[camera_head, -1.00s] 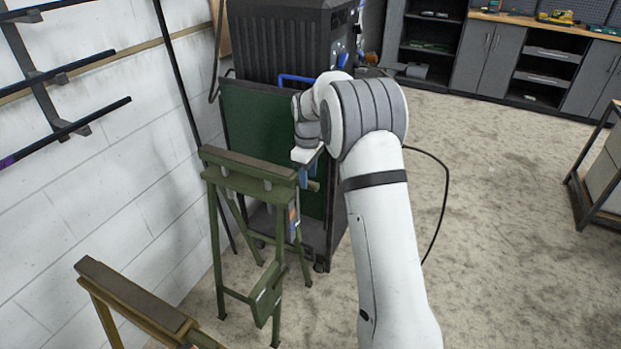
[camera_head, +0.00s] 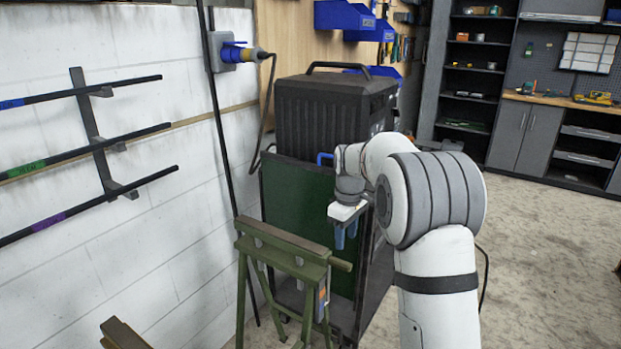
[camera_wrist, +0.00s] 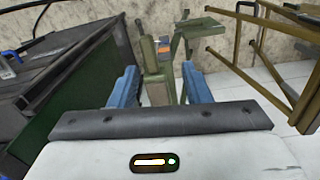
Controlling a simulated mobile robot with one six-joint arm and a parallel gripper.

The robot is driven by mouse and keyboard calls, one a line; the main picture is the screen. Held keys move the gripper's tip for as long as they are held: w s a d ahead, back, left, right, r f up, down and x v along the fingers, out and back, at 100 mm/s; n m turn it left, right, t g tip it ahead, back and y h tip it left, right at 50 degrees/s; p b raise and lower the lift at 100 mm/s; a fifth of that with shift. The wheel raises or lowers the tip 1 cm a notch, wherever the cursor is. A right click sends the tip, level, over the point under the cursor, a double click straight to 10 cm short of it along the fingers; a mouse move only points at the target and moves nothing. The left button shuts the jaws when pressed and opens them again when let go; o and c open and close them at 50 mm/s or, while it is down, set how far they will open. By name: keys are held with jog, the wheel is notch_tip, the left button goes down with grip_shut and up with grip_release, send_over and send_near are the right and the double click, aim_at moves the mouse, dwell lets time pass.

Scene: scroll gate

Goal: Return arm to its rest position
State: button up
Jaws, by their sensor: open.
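My gripper (camera_head: 345,236) hangs at the end of my bent white arm, in front of the dark green panel (camera_head: 298,203) of a cart. Its blue fingers point down. In the wrist view my gripper (camera_wrist: 163,88) shows its two blue fingers spread well apart, with nothing held between them. A green folding sawhorse (camera_head: 285,243) stands below and to the left of the fingers; it also shows beyond and between them in the wrist view (camera_wrist: 158,75). I cannot tell the exact gap between fingers and sawhorse.
A black ribbed machine (camera_head: 330,115) sits on the cart behind my gripper. A second sawhorse (camera_head: 122,335) shows at the bottom left. A wall rack (camera_head: 92,130) holds dark bars at left. Shelves and cabinets (camera_head: 525,133) line the back. Concrete floor (camera_head: 550,250) is clear at right.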

jog(key=s+r+m+p, duration=0.1)
jog(key=s+r+m, duration=0.2)
jog(key=s+r, duration=0.6)
jog(key=s+d+f+m+t+p, duration=0.1)
jog(key=s+m, duration=0.5)
jog(key=s, duration=1.9)
jog(key=shift+s+d+f+m+t+p, duration=0.25)
jog(key=shift+f+t+p, duration=0.4)
jog(key=shift+p, duration=0.45)
jog(key=shift+c, duration=0.8)
